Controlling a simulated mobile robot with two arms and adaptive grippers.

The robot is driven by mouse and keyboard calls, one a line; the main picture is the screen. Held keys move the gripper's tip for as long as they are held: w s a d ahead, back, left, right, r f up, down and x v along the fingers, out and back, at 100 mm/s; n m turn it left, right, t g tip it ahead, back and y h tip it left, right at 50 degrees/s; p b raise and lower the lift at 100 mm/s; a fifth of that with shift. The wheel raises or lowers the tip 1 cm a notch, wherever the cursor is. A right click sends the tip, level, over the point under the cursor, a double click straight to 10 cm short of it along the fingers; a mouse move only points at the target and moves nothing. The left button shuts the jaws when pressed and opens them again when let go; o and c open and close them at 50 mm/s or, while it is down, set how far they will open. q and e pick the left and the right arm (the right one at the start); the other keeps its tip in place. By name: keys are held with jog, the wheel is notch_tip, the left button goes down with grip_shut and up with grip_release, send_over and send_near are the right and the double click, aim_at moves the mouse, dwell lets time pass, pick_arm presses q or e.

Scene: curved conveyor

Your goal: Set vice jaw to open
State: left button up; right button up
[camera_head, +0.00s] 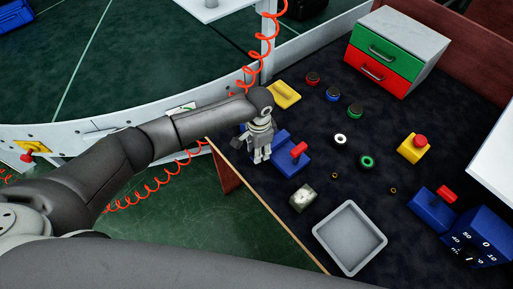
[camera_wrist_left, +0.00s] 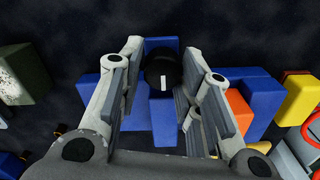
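A blue fixture (camera_head: 292,163) with a red handle (camera_head: 299,149) sits on the dark bench near its left edge; I cannot tell for sure that it is the vice. My left gripper (camera_head: 260,152) is just left of it and hides part of it. In the left wrist view, my left gripper (camera_wrist_left: 163,105) is open, its fingers on both sides of a blue part (camera_wrist_left: 163,112) with a black round knob (camera_wrist_left: 162,70) bearing a white mark. Contact cannot be told. An orange-red part (camera_wrist_left: 240,112) shows right of the fingers. My right gripper is not in view.
Another blue fixture with a red handle (camera_head: 446,194), a blue dial box (camera_head: 478,238) and a yellow box with a red button (camera_head: 413,149) stand right. A drawer cabinet (camera_head: 405,38) is behind.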

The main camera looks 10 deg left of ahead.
pick_arm(q)
jog(key=o, duration=0.3)
jog(key=shift+s+d, duration=0.15)
jog(key=shift+r, duration=0.25)
notch_tip(320, 180, up, 12)
jog(key=shift+f, duration=0.25)
